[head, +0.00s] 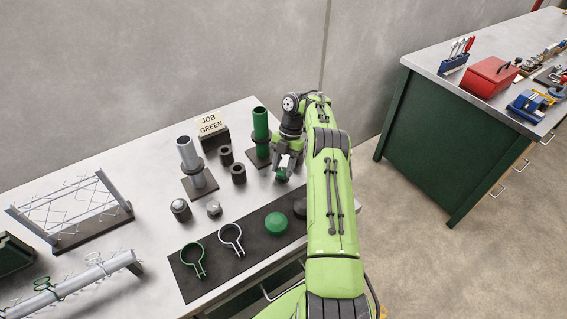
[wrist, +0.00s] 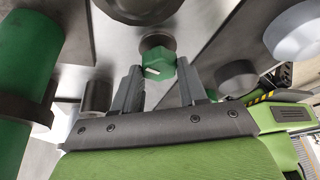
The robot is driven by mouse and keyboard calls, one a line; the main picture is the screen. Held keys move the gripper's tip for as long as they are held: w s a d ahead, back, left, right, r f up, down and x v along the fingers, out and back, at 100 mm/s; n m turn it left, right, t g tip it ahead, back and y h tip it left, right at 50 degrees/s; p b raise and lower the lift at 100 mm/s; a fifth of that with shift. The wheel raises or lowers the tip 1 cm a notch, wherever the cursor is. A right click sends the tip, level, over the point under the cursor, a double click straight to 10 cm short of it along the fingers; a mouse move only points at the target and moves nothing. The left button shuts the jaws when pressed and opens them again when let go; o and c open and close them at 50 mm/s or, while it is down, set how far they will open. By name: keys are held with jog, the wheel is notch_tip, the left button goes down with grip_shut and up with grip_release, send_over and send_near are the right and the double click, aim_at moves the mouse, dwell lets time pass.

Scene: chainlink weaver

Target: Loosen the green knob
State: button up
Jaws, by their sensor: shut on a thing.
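The green knob (wrist: 158,64) is between the two fingers of my gripper (wrist: 163,78) in the wrist view. It is small and faceted, with a white mark on its face, and a dark round collar is behind it. My gripper is shut on the knob. In the head view, my gripper (head: 284,168) points down at the bench, right of the green post (head: 260,124). There the knob (head: 282,175) shows only in part under the fingers.
A grey post (head: 190,155), black rings (head: 238,173) and a "JOB GREEN" sign (head: 209,125) stand nearby. A dark mat (head: 212,270) in front holds a green clamp (head: 193,260), a grey clamp (head: 231,238) and a green dome (head: 276,227). A wire rack (head: 75,215) is left.

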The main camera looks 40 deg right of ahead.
jog(key=n+g+h+b, duration=0.1)
jog(key=n, duration=0.3)
jog(key=shift+w+a+n, duration=0.1)
jog(key=shift+n, duration=0.2)
jog(key=shift+n+g+h, duration=0.6)
jog(key=shift+n+h, duration=0.1)
jog(key=shift+n, duration=1.3)
jog(key=o, duration=1)
jog(key=shift+o, duration=0.2)
